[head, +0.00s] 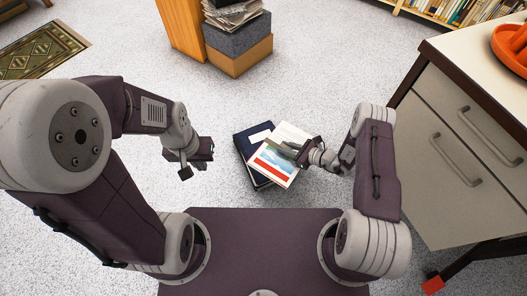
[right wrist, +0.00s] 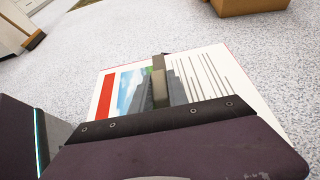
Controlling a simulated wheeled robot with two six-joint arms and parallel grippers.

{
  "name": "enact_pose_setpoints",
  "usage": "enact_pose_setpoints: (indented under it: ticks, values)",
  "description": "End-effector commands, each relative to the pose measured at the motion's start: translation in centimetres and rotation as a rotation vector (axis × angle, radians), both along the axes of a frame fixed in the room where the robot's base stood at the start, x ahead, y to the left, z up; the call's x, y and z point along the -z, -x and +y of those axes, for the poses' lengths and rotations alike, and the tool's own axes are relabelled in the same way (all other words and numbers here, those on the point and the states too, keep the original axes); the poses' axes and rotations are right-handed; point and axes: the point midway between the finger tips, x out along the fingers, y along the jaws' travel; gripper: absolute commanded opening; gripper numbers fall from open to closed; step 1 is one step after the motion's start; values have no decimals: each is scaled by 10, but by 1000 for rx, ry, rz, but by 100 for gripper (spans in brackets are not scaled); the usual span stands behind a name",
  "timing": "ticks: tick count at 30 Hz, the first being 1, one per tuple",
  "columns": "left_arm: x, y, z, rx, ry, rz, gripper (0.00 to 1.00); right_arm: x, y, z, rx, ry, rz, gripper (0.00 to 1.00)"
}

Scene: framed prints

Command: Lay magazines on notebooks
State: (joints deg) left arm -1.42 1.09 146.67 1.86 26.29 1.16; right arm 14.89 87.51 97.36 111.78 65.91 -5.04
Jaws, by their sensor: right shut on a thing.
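A dark navy notebook (head: 243,143) with a white label lies on the speckled floor in front of my base, in the middle of the head view. A magazine (head: 272,165) with a white page, a blue picture and a red strip covers its right part. My right gripper (head: 302,152) is shut on the magazine's right edge. I cannot tell whether the magazine touches the notebook. The right wrist view shows the magazine (right wrist: 106,95) at the finger, with a picture and lines of text. My left gripper (head: 194,160) is left of the notebook, holding nothing visible; its jaw opening is unclear.
A pale cabinet (head: 448,160) with handles stands at the right, with an orange dish (head: 508,48) on top. A stack of boxes and papers (head: 238,42) stands at the back. A patterned rug (head: 40,50) lies far left. The floor around the notebook is clear.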

Motion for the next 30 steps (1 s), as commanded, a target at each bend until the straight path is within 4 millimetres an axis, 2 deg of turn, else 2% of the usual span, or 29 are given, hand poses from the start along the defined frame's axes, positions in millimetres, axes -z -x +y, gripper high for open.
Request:
enact_pose_setpoints:
  ticks: [4, 7, 15, 19, 22, 27, 30]
  values:
    - [0, 0, 0, 0, 0, 0, 0, 2, -4, -5, 29, -1, -2, 0]
    - [9, 0, 0, 0, 0, 0, 0, 10, -9, 1, 25, -1, -3, 0]
    - [66, 0, 0, 0, 0, 0, 0, 57, -52, 54, 19, -1, -8, 0]
    - [86, 0, 0, 0, 0, 0, 0, 70, -70, 74, 21, -2, -7, 0]
    - [92, 0, 0, 0, 0, 0, 0, 73, -78, 82, 23, -2, -4, 0]
    - [91, 0, 0, 0, 0, 0, 0, 72, -81, 85, 26, -3, -3, 0]
    - [102, 0, 0, 0, 0, 0, 0, 83, -80, 84, 25, -2, -2, 0]
